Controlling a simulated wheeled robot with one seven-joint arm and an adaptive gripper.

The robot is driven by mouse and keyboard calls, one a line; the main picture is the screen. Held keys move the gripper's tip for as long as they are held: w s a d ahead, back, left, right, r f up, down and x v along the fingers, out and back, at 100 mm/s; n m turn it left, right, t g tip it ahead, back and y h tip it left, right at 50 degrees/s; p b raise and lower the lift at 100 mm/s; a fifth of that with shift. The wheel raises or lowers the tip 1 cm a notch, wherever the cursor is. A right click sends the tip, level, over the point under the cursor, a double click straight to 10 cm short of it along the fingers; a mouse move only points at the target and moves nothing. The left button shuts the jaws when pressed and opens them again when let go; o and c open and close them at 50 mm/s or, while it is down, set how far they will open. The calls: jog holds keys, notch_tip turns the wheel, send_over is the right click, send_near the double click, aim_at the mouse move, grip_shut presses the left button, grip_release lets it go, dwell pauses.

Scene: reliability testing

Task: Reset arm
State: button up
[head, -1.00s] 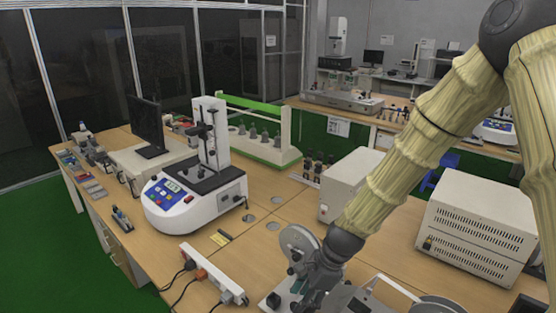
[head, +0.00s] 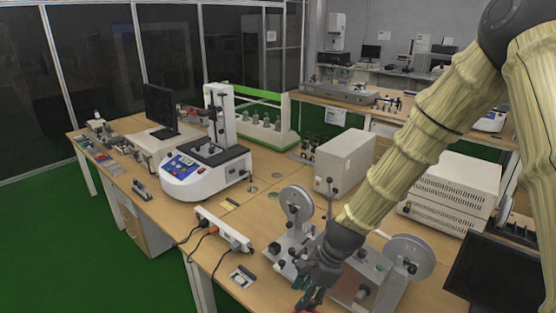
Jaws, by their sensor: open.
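My arm, in a cream ribbed sleeve, comes down from the upper right of the head view. My gripper (head: 308,298) is at the bottom centre, pointing down, low over the front of the wooden bench (head: 215,222). I see nothing held in it, and its fingertips are partly cut off by the frame's lower edge. Right behind and beside it stands a grey machine with two round discs (head: 297,203), partly hidden by my wrist. A bit of something red (head: 306,310) shows at the bottom edge by the fingertips; I cannot tell what it is.
A white tester (head: 205,170) with a blue panel stands left of centre. A power strip (head: 222,228) with cables lies at the front edge. A beige box (head: 343,162) stands behind my forearm, white cabinets (head: 455,190) and a dark screen (head: 500,272) to the right.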

jog(key=s+d+f+n+h+b, duration=0.1)
jog(key=s+d+f+n+b, duration=0.3)
jog(key=f, duration=0.7)
jog(key=s+d+f+n+h+b, duration=0.15)
jog(key=s+d+f, duration=0.35)
jog(key=f, duration=0.6)
jog(key=s+d+f+n+h+b, duration=0.1)
jog(key=s+d+f+n+b, duration=0.2)
jog(key=s+f+n, duration=0.2)
jog(key=s+d+f+n+h+b, duration=0.1)
jog(key=s+d+f+n+b, duration=0.2)
jog(key=s+f+n, duration=0.3)
jog(key=s+f, duration=0.4)
jog(key=s, duration=0.4)
jog(key=shift+d+f, duration=0.25)
jog(key=shift+s, duration=0.1)
